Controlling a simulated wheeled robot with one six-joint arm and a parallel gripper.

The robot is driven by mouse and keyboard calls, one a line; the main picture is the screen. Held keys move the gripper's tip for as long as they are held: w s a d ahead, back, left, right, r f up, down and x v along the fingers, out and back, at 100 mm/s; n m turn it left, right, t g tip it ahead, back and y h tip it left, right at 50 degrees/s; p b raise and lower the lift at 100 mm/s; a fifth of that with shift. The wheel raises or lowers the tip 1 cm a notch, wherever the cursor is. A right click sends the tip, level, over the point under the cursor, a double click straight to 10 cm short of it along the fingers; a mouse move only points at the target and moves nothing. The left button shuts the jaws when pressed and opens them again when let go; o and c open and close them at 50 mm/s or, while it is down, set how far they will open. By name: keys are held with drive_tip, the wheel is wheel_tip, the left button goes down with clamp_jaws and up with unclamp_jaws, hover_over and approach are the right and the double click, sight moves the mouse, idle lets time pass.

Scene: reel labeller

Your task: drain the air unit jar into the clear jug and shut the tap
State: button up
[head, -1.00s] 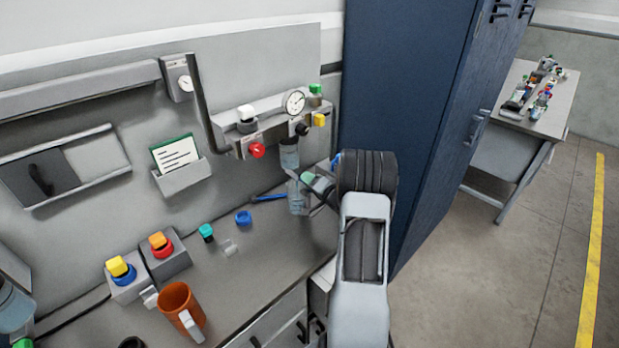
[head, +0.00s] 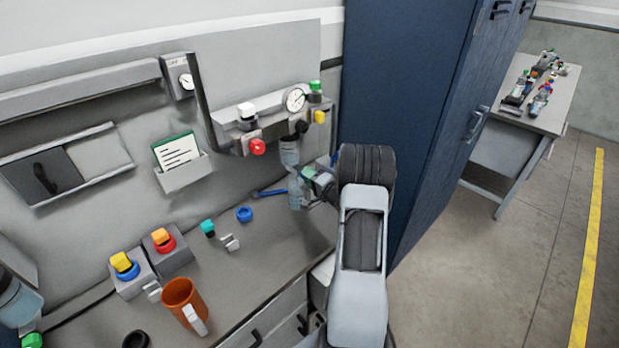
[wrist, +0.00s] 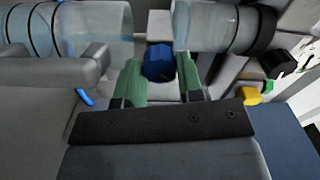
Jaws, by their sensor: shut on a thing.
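The clear air unit jar (head: 289,152) hangs under the wall-mounted air unit (head: 240,127). The clear jug (head: 295,193) stands upright just below it; whether it holds liquid is not clear. My gripper (head: 318,178) is beside the gap between jar and jug. In the wrist view, which lies sideways, the jug (wrist: 95,25) with dark rings is at left and the jar (wrist: 215,25) at right. Between them the green fingers of my gripper (wrist: 159,75) are shut on the blue tap (wrist: 159,62). The tap's exact turn cannot be told.
A red knob (head: 257,147) and a yellow knob (head: 319,117) sit on the air unit. A blue cabinet (head: 410,110) stands close right of my arm. An orange mug (head: 183,303), a blue cap (head: 244,214) and a teal-topped piece (head: 207,228) are on the bench.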

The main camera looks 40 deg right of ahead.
drive_tip(key=o, duration=0.9)
drive_tip(key=s+b, duration=0.1)
drive_tip(key=s, duration=0.3)
drive_tip(key=s+d+b, duration=0.1)
drive_tip(key=s, duration=0.4)
drive_tip(key=s+d+b, duration=0.1)
drive_tip(key=s, duration=0.3)
drive_tip(key=shift+s, duration=0.4)
